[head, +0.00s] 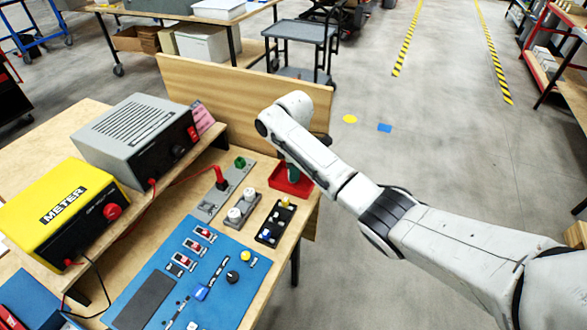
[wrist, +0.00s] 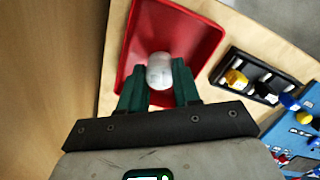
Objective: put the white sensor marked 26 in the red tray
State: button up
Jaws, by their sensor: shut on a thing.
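My gripper (wrist: 161,78) points down at the red tray (wrist: 138,35), its green fingers shut on a white sensor (wrist: 160,70). The number on the sensor cannot be read. In the wrist view the sensor appears against the tray floor, inside the walls; I cannot tell whether it touches the floor. In the head view my gripper (head: 292,173) is at the red tray (head: 303,191) on the bench's right end, and the held sensor is hidden there. No other thing shows in the tray.
A grey holder (head: 233,224) with white sensors (head: 235,214) and a black rack (head: 271,232) with small coloured parts stand near the tray. A wooden back panel (head: 230,95) rises behind. A blue board (head: 215,305), grey box (head: 135,135) and yellow meter (head: 55,215) fill the left.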

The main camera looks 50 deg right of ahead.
jog(key=shift+f, duration=0.6)
jog(key=o, duration=1.1)
jog(key=shift+r, duration=0.1)
notch_tip(320, 180, up, 13)
jog(key=shift+s+a+r+p, duration=0.1)
jog(key=shift+p, duration=0.5)
